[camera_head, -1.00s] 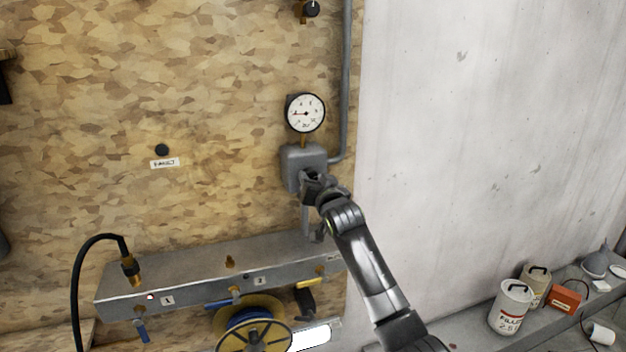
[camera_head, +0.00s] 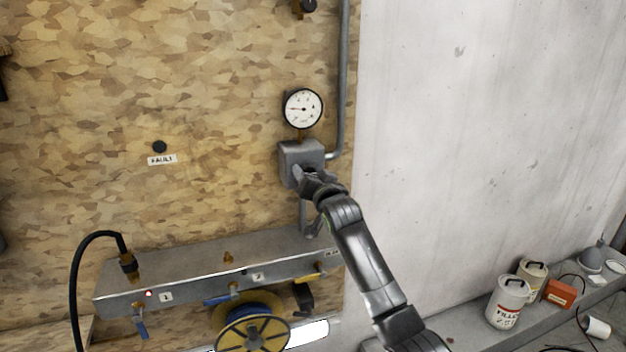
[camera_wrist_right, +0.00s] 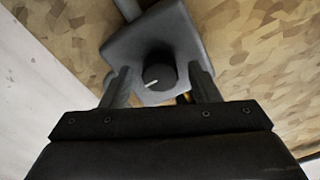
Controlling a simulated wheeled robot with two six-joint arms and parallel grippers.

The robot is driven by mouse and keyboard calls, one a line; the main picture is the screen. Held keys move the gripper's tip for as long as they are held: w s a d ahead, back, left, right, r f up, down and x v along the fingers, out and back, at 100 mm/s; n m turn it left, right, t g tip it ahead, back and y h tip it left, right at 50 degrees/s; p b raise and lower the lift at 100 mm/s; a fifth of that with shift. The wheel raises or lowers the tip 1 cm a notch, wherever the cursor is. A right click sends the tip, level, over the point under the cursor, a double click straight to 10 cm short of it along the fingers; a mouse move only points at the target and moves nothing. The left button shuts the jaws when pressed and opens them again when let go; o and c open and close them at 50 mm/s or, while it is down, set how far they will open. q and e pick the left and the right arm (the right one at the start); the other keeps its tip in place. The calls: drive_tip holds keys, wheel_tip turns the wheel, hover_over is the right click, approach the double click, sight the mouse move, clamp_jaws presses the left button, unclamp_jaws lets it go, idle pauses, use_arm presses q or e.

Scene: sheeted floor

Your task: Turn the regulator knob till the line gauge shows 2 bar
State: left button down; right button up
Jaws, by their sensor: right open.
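The round white line gauge (camera_head: 303,108) is on the board above the grey regulator box (camera_head: 298,152). Its needle points to the left; the numerals are too small to read surely. In the right wrist view the dark round regulator knob (camera_wrist_right: 159,72) stands out from the box, with a white mark pointing toward its lower left. My right gripper (camera_head: 308,176) is in front of the box's lower part. In the wrist view its open fingers (camera_wrist_right: 163,86) are on either side of the knob, with gaps showing. My left gripper is out of view.
A grey pipe (camera_head: 344,80) runs up beside the gauge. Below is a metal manifold (camera_head: 195,267) with valves, a black hose (camera_head: 78,265) and a yellow reel (camera_head: 253,335). Cans (camera_head: 508,302) stand on the ledge at right.

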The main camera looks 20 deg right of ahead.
drive_tip(key=shift+s, duration=0.1)
drive_tip(key=s+b, duration=0.4)
drive_tip(key=s, duration=1.3)
drive_tip(key=shift+d, duration=0.3)
